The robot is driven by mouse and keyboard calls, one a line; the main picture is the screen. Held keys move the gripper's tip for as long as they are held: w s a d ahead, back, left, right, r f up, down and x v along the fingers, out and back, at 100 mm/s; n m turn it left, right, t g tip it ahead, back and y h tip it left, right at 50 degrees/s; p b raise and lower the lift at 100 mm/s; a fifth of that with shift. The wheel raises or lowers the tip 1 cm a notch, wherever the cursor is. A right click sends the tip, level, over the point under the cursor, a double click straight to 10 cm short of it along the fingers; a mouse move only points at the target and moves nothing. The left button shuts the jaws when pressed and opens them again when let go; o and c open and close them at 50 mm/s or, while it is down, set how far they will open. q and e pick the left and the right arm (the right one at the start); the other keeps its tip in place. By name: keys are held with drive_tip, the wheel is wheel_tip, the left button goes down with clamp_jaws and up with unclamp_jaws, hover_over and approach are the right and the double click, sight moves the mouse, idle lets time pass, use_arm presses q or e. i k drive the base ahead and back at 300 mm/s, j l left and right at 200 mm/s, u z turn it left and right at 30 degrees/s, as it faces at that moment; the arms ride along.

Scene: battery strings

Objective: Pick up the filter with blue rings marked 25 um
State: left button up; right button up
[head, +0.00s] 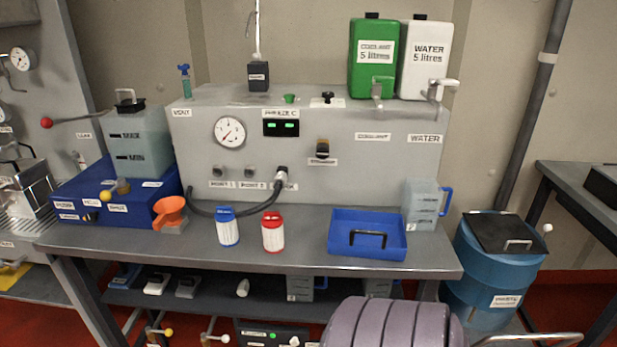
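A white ribbed filter with a blue top and blue bottom ring (228,230) stands upright on the grey bench, left of centre. A similar filter with red rings (273,233) stands just to its right, with a small gap between them. Marks on both filters are too small to read, so I cannot confirm 25 um. Neither of my grippers shows in the head view.
A blue tray (338,248) with a black handle lies to the right. The grey panel (350,165) rises behind. Bench space (180,252) in front is clear.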

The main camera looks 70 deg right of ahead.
sight(226, 221)
drive_tip(key=z, duration=1.75)
